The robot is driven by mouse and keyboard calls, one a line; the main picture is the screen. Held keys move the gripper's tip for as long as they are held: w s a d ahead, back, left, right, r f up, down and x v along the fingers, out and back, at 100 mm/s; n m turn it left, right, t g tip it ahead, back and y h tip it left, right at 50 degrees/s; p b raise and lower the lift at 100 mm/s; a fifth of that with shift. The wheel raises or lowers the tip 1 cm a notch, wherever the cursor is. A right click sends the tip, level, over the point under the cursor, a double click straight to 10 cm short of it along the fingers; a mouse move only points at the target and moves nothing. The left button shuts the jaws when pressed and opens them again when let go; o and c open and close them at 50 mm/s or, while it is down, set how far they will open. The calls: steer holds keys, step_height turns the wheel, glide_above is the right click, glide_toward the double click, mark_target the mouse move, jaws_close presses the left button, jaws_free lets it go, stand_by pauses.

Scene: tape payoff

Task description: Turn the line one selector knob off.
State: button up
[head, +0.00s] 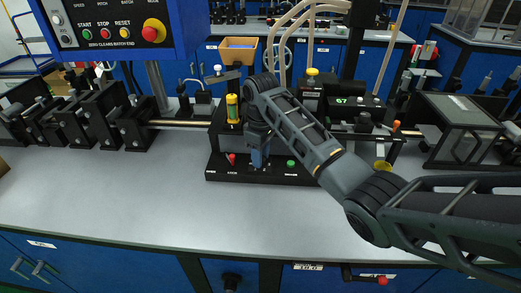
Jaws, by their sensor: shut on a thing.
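My gripper (258,160) points down at the front of a black machine base (215,168) on the bench. It is between a red button (232,159) on its left and a green button (291,163) on its right. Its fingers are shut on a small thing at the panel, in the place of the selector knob. The fingers hide the knob, so its pointer and setting cannot be seen. Small labels along the base's front are too small to read.
A yellow-capped cylinder (232,108) stands close left of my gripper. A blue control panel (105,28) with a red stop button (154,30) hangs at upper left. Black roller stands (100,112) line the left. The grey bench front (120,195) is clear.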

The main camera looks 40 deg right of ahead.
steer(key=shift+m, duration=0.4)
steer(key=o, duration=1)
steer(key=shift+o, duration=0.2)
step_height(320, 180, up, 6)
steer(key=shift+w+d+r, duration=0.1)
steer(key=shift+d+r, duration=0.05)
steer(key=shift+r, duration=0.8)
